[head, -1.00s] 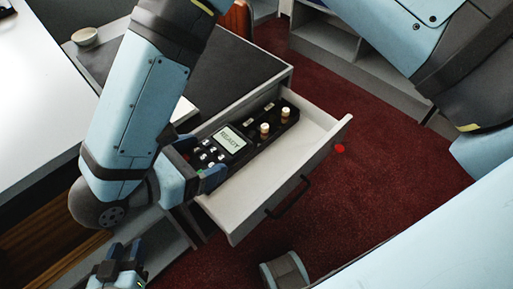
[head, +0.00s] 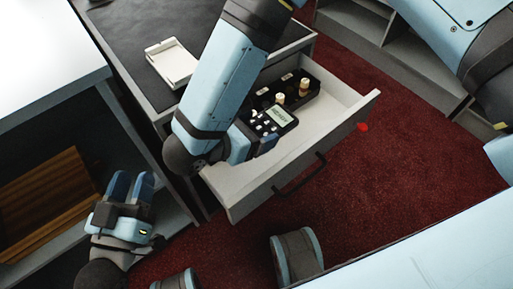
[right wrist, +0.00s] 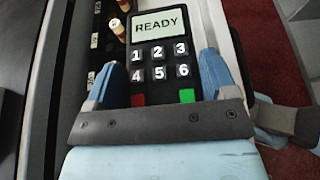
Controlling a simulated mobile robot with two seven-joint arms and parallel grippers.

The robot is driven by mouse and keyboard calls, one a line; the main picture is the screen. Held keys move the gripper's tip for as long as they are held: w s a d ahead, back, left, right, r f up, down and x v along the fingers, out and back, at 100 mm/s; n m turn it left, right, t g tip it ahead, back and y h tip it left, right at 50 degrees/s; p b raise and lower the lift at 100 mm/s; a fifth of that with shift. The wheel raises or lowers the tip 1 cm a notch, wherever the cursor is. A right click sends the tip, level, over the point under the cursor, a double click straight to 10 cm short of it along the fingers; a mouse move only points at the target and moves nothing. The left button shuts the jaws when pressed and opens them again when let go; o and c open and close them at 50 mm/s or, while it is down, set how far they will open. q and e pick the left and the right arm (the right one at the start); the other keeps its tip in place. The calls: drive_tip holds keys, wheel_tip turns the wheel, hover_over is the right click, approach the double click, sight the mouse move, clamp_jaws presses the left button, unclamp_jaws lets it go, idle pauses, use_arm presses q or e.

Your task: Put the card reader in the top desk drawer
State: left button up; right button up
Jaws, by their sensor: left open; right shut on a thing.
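The top desk drawer (head: 331,124) is pulled open, with a pale inside and a dark handle. The card reader (head: 279,116) is black with a lit screen and white keys. In the head view it lies within the drawer's outline, but I cannot tell whether it touches the bottom. My right gripper (head: 256,146) is shut on its near end. In the right wrist view the blue fingers flank the card reader (right wrist: 160,52), whose screen says READY. My left gripper (head: 132,186) is open and empty at the lower left, away from the drawer.
A black organiser (head: 312,83) with wooden-handled stamps sits in the drawer, close beside the reader. A white tray (head: 172,66) lies on the dark desk top. A wooden thing (head: 45,205) stands in the left shelf. The drawer's front right part is bare.

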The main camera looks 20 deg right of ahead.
wheel_tip(320, 180, down, 2)
drive_tip(key=shift+f, duration=0.2)
wheel_tip(320, 180, down, 4)
drive_tip(key=shift+r+b, duration=0.1)
drive_tip(key=shift+b, duration=0.8)
use_arm(q)
drive_tip(key=shift+d+r+h, duration=0.3)
drive_tip(key=shift+d+h, duration=0.05)
drive_tip(key=shift+h, duration=0.05)
use_arm(e)
drive_tip(key=shift+r, duration=0.1)
use_arm(q)
drive_tip(key=shift+s, duration=0.1)
drive_tip(key=shift+r, duration=0.1)
use_arm(e)
drive_tip(key=shift+f, duration=0.55)
